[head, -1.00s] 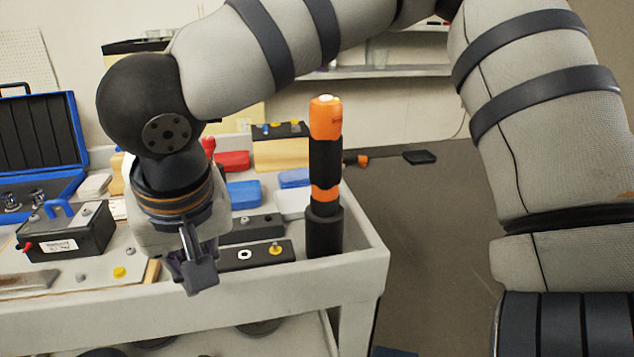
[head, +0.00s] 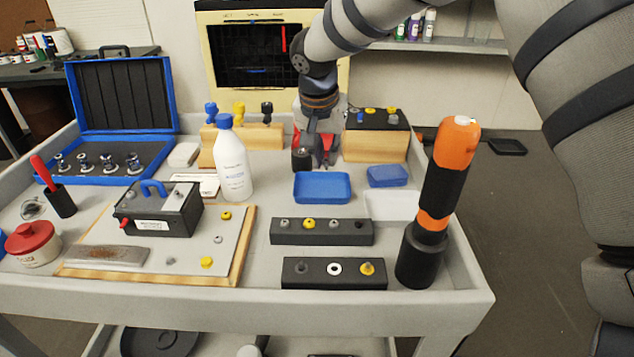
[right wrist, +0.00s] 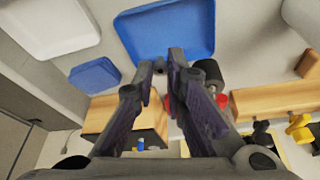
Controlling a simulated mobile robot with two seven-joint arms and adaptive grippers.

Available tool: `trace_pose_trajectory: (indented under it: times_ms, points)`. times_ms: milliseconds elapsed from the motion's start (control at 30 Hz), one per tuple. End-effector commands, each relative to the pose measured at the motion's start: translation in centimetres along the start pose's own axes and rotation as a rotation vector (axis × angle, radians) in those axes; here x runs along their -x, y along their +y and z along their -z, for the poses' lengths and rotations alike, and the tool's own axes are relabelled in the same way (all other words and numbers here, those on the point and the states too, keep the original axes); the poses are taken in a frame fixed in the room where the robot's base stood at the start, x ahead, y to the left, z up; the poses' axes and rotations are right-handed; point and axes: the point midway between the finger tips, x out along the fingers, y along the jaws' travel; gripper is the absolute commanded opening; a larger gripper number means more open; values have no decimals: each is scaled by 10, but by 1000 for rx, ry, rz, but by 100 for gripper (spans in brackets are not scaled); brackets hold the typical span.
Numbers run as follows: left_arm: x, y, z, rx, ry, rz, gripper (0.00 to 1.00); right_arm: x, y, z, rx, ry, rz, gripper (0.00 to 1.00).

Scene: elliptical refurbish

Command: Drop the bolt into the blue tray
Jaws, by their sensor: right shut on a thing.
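The blue tray (head: 322,187) lies empty on the cart, behind the two black blocks. It also shows at the top of the right wrist view (right wrist: 165,32). My right gripper (head: 317,158) is just behind the tray, near its far edge, pointing down. In the right wrist view its fingers (right wrist: 163,66) are close together, shut on the bolt, which is mostly hidden between the tips. The fingertips appear beside the tray's edge, not over its middle. My left gripper is not in view.
A black-and-orange tool (head: 447,165) stands in a holder at the right corner. A white bottle (head: 233,165) stands left. Black blocks (head: 322,231) with bolts lie in front.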

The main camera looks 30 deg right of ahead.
Motion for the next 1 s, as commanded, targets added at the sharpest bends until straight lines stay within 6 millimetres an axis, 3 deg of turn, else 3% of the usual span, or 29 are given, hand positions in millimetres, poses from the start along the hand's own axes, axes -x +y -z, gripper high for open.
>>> trace_pose_trajectory:
  times_ms: [100, 300, 667, 700, 767, 1000]
  points:
    - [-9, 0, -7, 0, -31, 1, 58, -25, 1, -10, 4, -11, -9, 0]
    - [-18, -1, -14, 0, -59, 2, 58, -48, 1, -18, 4, -9, -8, 0]
    - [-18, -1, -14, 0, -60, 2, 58, -50, 0, -19, 1, -4, -1, 0]
    - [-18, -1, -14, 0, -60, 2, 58, -50, 0, -19, 1, -4, -1, 21]
    - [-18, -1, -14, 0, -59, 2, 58, -50, 0, -19, 1, -4, -1, 35]
    - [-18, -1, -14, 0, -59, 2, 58, -50, 0, -19, 1, -4, -2, 35]
